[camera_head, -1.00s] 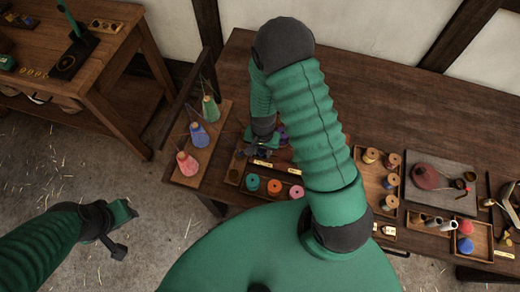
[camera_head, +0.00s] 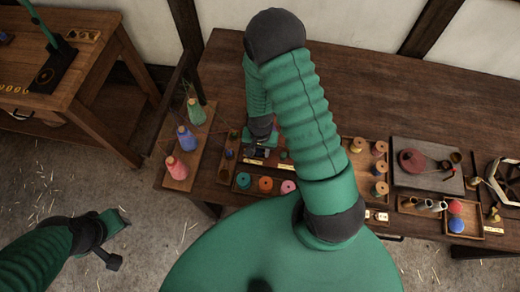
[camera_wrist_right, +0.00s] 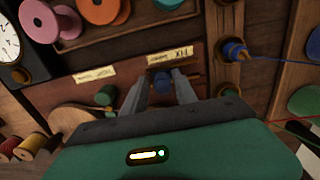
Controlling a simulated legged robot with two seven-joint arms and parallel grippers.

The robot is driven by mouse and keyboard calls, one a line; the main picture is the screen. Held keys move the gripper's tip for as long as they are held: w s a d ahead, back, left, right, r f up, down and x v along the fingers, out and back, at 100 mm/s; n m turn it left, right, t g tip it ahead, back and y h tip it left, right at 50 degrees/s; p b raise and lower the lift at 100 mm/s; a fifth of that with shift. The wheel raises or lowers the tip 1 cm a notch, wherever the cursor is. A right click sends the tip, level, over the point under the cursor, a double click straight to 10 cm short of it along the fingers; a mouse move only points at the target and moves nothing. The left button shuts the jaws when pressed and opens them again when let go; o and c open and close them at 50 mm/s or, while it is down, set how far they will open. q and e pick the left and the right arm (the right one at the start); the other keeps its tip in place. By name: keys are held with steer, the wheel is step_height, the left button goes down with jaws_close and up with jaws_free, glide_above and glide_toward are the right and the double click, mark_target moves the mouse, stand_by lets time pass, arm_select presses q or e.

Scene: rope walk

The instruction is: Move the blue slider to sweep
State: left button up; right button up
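The blue slider (camera_wrist_right: 162,82) is a small blue block in the right wrist view, on a reddish-brown board between two paper labels. The label to its right (camera_wrist_right: 168,57) seems to read FIX; the one to its left (camera_wrist_right: 95,75) is too small to read. My right gripper (camera_wrist_right: 162,74) is open, with one finger on each side of the slider; I cannot tell whether they touch it. In the head view my right gripper (camera_head: 262,140) is small and partly hidden by my arm. My left gripper (camera_head: 121,238) is open and empty over the floor.
A rack with green, blue and pink cones (camera_head: 187,139) stands left of the board. A tray of coloured spools (camera_head: 265,184) lies in front. A blue spool with a blue thread (camera_wrist_right: 234,50) is close to my right gripper. Bare bench top (camera_head: 390,95) lies behind.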

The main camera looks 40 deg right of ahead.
steer(key=shift+r, duration=0.1)
step_height(320, 180, up, 7)
steer(key=p, duration=0.6)
steer(key=shift+w+a, duration=0.1)
steer(key=shift+w, duration=0.05)
